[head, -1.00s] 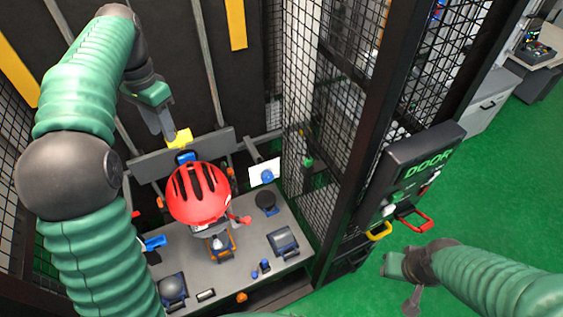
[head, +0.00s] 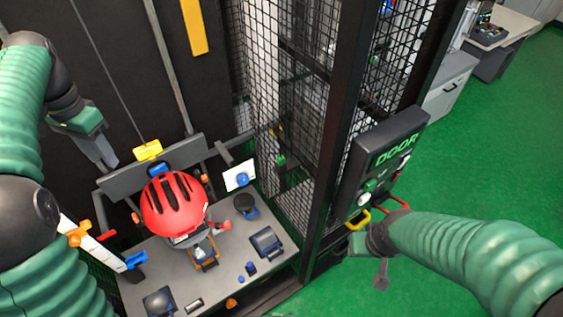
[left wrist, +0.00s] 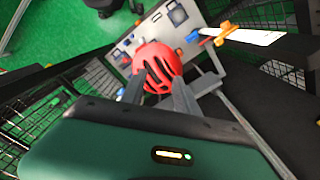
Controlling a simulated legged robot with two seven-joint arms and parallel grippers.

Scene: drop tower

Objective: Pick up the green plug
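A small green piece (head: 280,160), which may be the green plug, shows beside the mesh fence behind the bench's right side. It is too small to make out well. My left gripper (head: 106,160) is at the upper left, well to the left of that piece. In the left wrist view my left gripper (left wrist: 157,82) has its fingers apart and empty, with the red helmet (left wrist: 157,66) beyond them. My right gripper (head: 377,268) is at the lower right, below the door panel; its fingers are not clear.
The red helmet sits on the grey bench (head: 225,262) among several small fixtures. A yellow block (head: 148,150) is at the back plate (head: 120,180). The door panel (head: 390,160) and mesh fence (head: 300,110) stand to the right.

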